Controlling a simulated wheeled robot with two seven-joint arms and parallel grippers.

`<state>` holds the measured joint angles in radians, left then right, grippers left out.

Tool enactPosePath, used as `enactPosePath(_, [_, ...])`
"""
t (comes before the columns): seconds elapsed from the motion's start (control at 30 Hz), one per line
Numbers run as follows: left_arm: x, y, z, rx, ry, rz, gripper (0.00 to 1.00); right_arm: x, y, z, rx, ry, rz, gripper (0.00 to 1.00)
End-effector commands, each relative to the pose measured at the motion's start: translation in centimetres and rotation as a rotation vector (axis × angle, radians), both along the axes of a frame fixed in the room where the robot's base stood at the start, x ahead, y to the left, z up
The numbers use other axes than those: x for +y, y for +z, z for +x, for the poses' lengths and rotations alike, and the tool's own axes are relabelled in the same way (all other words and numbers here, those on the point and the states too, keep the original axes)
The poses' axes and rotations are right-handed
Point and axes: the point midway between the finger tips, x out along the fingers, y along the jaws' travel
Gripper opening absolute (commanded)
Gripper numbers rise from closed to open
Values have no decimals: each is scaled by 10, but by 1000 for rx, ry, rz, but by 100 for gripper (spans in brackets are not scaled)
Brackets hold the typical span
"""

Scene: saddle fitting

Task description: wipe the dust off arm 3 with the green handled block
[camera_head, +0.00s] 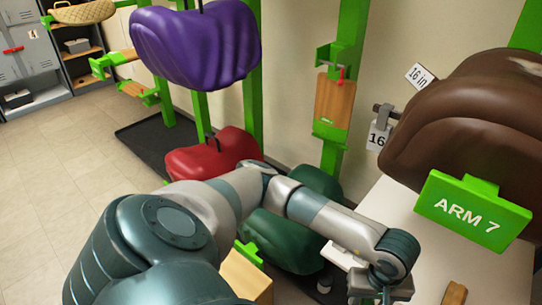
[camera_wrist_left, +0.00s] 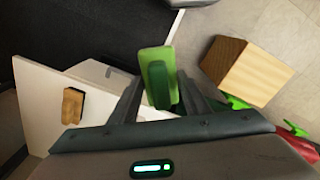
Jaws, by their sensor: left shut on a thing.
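My left gripper (camera_head: 383,292) is at the bottom right of the head view, over the edge of a white table (camera_head: 398,225). In the left wrist view its fingers (camera_wrist_left: 160,92) are shut on the green handle of a block (camera_wrist_left: 157,58), which shows as a light green slab with a darker green grip. The block is hidden or cut off in the head view. The only arm sign I can read is ARM 7 (camera_head: 460,210), below a brown saddle (camera_head: 470,115). No arm 3 label is legible. My right gripper is not in view.
A wooden brush-like block (camera_head: 455,294) lies on the white table; it also shows in the wrist view (camera_wrist_left: 73,105). Purple (camera_head: 195,42), red (camera_head: 212,155) and green (camera_head: 290,240) saddles hang along green posts. A wooden box (camera_head: 246,277) stands below my arm. Floor at left is clear.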

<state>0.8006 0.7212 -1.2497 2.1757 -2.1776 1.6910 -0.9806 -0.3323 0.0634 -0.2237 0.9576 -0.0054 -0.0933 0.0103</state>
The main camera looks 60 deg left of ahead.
Motion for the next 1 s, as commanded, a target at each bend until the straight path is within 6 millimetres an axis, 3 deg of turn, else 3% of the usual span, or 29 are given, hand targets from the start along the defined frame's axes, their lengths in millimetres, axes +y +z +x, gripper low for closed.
enactPosePath(0.2, [13,6,-9,7,-404,8,25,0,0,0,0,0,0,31])
enactPosePath(0.43, [21,10,-16,16,-722,10,25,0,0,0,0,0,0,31])
enactPosePath(0.6, [23,12,-19,19,-827,8,25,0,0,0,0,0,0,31])
enactPosePath(1.0, [24,12,-20,19,-843,8,25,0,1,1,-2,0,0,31])
